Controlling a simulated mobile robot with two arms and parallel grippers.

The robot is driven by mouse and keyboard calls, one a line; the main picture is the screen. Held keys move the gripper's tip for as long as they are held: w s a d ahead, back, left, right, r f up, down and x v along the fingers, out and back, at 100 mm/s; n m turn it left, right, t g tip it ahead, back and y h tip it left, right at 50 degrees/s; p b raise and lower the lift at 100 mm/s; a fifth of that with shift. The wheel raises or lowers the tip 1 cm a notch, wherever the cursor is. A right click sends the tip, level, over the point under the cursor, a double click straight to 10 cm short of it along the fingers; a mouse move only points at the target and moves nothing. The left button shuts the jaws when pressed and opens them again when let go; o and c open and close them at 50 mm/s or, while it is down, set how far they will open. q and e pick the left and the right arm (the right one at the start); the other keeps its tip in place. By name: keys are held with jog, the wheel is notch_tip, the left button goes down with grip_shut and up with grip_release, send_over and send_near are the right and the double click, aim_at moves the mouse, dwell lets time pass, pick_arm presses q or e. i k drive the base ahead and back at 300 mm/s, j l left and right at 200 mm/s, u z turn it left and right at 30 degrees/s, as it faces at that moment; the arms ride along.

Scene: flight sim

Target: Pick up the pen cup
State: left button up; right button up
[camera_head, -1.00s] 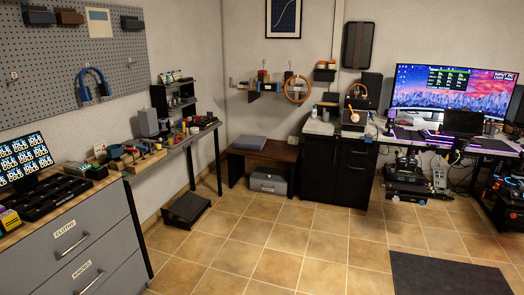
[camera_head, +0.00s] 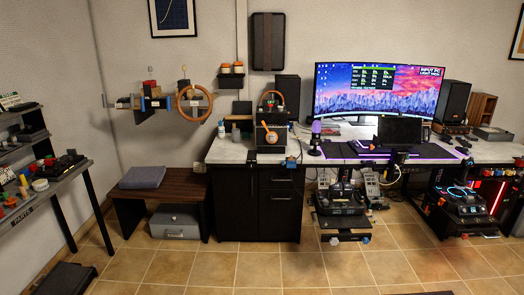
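I cannot make out a pen cup for certain at this distance. Small items stand on the white-topped black cabinet (camera_head: 262,205), among them a small white bottle (camera_head: 221,129) near its left end. A dark box-like item (camera_head: 271,137) with an orange round part stands near its front edge. Other small items sit on the left table and the wall shelves, too small to tell apart. Neither of my grippers is in view.
A wide monitor (camera_head: 375,90) stands on the desk to the right. A low brown bench (camera_head: 190,185) with a grey case (camera_head: 180,222) under it is left of the cabinet. A parts table (camera_head: 60,180) is at the left. The tiled floor (camera_head: 220,268) in front is mostly clear.

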aim_at(235, 132)
jog(key=i, duration=2.05)
